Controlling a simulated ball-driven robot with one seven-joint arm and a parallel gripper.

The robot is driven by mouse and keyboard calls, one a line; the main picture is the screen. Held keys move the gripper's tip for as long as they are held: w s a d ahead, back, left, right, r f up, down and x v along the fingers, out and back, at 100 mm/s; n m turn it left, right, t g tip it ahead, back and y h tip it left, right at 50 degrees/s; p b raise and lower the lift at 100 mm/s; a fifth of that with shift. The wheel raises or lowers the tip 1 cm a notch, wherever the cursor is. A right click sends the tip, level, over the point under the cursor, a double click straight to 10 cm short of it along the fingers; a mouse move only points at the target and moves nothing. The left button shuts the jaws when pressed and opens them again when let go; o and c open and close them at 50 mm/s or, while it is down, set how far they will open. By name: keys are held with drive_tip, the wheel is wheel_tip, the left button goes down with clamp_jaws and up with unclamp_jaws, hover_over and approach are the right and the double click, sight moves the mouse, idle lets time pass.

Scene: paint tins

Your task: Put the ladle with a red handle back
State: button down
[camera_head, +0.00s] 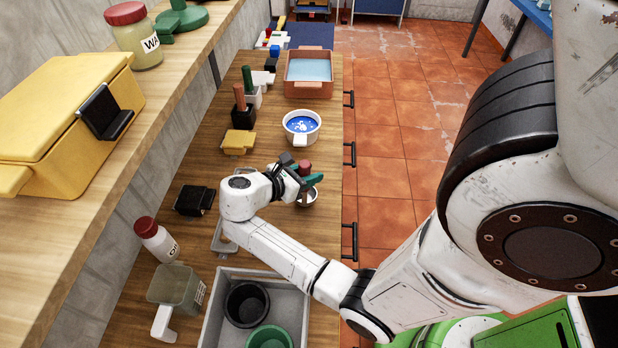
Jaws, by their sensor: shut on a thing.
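My gripper (304,178) is over the bench, near its front edge, at the end of my white arm. It is shut on the ladle with a red handle (305,167). The red end of the handle sticks up above the fingers. A small pale round cup (312,196) shows just below the gripper and looks like the ladle's bowl. The fingers hide the middle of the ladle. I cannot tell whether the bowl touches the bench.
Behind the gripper stand a white pot of blue paint (302,126) and a terracotta tray (309,66). Brushes stand in holders (243,117) at the left. A grey bin (216,309) with black and green tubs is in front. A shelf (116,179) overhangs the left side.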

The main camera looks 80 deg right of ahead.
drive_tip(key=shift+f, duration=0.15)
drive_tip(key=c, duration=0.7)
unclamp_jaws()
drive_tip(key=shift+c, duration=0.2)
